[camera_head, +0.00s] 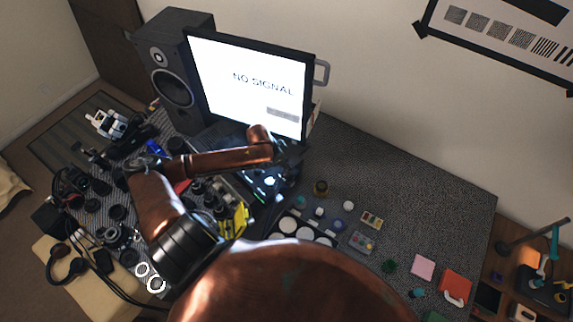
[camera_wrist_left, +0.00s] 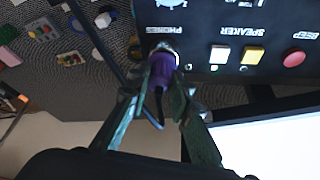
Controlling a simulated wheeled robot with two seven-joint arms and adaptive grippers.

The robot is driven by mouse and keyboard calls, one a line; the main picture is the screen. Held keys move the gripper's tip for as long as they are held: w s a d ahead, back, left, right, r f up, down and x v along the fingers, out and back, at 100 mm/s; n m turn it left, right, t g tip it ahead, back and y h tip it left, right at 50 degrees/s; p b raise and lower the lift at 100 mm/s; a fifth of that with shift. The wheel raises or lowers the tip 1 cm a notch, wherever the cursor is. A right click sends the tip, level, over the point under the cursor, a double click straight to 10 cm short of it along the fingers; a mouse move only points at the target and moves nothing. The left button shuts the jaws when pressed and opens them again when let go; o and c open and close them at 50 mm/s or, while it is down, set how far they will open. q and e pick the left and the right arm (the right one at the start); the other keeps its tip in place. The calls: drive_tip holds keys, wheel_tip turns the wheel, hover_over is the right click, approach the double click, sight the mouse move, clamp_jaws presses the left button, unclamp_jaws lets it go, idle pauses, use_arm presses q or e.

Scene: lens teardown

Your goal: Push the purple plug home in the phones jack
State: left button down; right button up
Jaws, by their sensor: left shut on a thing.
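The purple plug (camera_wrist_left: 161,70) sits between the two fingers of my left gripper (camera_wrist_left: 163,88) in the left wrist view, and the gripper is shut on it. The plug's front end is at the silver-ringed phones jack (camera_wrist_left: 163,48) on a dark panel (camera_wrist_left: 215,18). A collar rim shows around the plug's end; how deep it sits I cannot tell. A dark cable trails from the plug's back between the fingers. In the head view my left gripper (camera_head: 285,160) is in front of the monitor's lower edge, and the plug and jack cannot be made out. My right gripper is not in view.
Beside the jack are a white button (camera_wrist_left: 220,54), a yellow button (camera_wrist_left: 252,54) and a red button (camera_wrist_left: 294,59). The monitor (camera_head: 250,80) and a speaker (camera_head: 172,75) stand behind. Small parts crowd the left; the mat's right (camera_head: 430,205) is mostly clear.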

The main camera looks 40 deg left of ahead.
use_arm(q)
drive_tip(key=shift+f, duration=0.3)
drive_tip(key=c, duration=1.7)
unclamp_jaws()
drive_tip(key=shift+r, duration=0.1)
drive_tip(key=v, duration=1.2)
